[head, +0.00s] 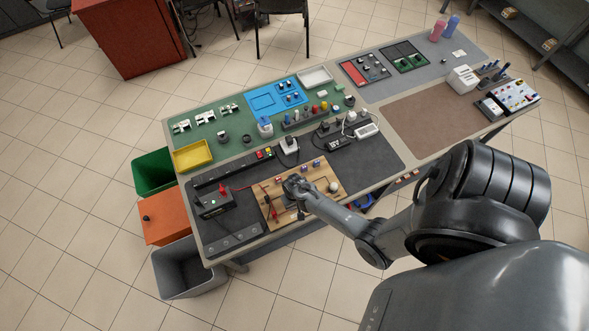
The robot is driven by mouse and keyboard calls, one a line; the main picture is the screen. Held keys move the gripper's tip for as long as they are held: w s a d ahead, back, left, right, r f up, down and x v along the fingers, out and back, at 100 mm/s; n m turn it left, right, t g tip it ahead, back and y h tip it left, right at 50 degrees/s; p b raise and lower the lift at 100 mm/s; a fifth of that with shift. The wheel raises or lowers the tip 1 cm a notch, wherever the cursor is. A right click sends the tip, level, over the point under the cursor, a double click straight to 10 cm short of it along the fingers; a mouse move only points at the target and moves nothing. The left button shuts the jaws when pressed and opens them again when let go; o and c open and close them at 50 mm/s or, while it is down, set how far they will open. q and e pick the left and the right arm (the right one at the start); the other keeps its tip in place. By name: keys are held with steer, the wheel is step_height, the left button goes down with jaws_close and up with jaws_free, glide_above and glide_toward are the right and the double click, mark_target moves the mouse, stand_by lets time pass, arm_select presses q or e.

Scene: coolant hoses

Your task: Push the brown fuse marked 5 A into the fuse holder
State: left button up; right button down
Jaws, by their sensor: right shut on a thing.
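My right gripper (297,198) is over the wooden circuit board (337,192) on the dark mat at the bench's front. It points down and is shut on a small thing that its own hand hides. I cannot make out the brown fuse, its 5 A marking or the fuse holder at this size. The hand covers the middle of the board. My left gripper is not in view.
A black box with red leads (213,205) stands left of the board. A round white part (334,186) sits on its right side. A multimeter-like device (340,143) and a white block (288,144) lie behind. Bins (187,270) stand beside the bench's left end.

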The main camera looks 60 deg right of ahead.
steer(key=shift+f, duration=0.15)
stand_by(0.8)
steer(key=c, duration=0.8)
jaws_free()
steer(key=o, duration=0.3)
